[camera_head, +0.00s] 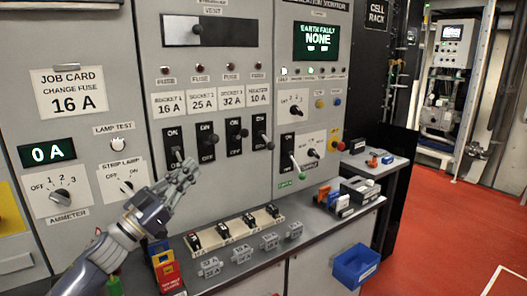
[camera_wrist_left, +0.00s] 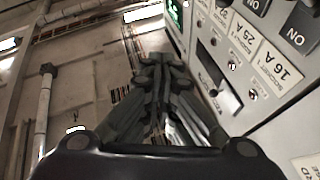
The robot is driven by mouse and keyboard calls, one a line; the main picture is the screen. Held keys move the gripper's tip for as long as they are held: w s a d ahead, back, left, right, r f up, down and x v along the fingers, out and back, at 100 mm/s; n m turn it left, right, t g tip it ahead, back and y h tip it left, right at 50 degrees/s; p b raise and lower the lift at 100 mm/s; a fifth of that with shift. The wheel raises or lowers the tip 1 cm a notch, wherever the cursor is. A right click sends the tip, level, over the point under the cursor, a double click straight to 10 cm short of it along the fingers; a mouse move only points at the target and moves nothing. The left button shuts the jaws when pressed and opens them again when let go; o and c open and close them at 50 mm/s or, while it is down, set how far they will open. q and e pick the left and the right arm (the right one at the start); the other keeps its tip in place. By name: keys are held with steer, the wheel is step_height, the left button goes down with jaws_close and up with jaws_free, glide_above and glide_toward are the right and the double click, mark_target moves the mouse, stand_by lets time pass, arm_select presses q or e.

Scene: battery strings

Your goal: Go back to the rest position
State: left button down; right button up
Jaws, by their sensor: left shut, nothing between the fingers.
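My left gripper (camera_head: 186,170) reaches in from the lower left of the head view, in front of the grey switch panel (camera_head: 95,95). Its fingers are together with nothing between them. It overlaps the bottom of the 16 A socket switch (camera_head: 174,140) in the picture; I cannot tell whether it touches the panel. In the left wrist view the closed fingers (camera_wrist_left: 157,65) point away, with the panel and its 16 A label (camera_wrist_left: 283,62) on the right. My right gripper is not in view.
Below the panel, a counter (camera_head: 310,240) holds a fuse strip (camera_head: 232,229), loose grey fuses (camera_head: 240,254) and blue and grey blocks. A blue bin (camera_head: 355,266) hangs at its front. Red and yellow blocks (camera_head: 167,272) stand near my forearm. Red floor (camera_head: 440,220) is open on the right.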

arm_select(q)
steer(key=s+a+f+n+g+y, duration=0.1)
steer(key=s+f+n+y, duration=0.3)
steer(key=f, duration=0.6)
steer(key=s+f+n+g+y, duration=0.15)
steer(key=s+f+y, duration=0.3)
steer(key=f, duration=0.55)
steer(key=s+a+f+n+g+y, duration=0.1)
steer(key=s+f+n+y, duration=0.25)
steer(key=f+y, duration=0.4)
steer(key=s+a+f+g, duration=0.1)
steer(key=s+f+g, duration=0.55)
steer(key=s, duration=0.85)
steer(key=s+f+g, duration=0.4)
steer(key=s+f, duration=0.5)
steer(key=s, duration=0.5)
step_height(320, 180, down, 26)
steer(key=s+g, duration=0.1)
steer(key=s+a+f+m+g, duration=0.1)
steer(key=s+a+f, duration=0.2)
steer(key=s+f, duration=1.3)
steer(key=shift+s, duration=0.6)
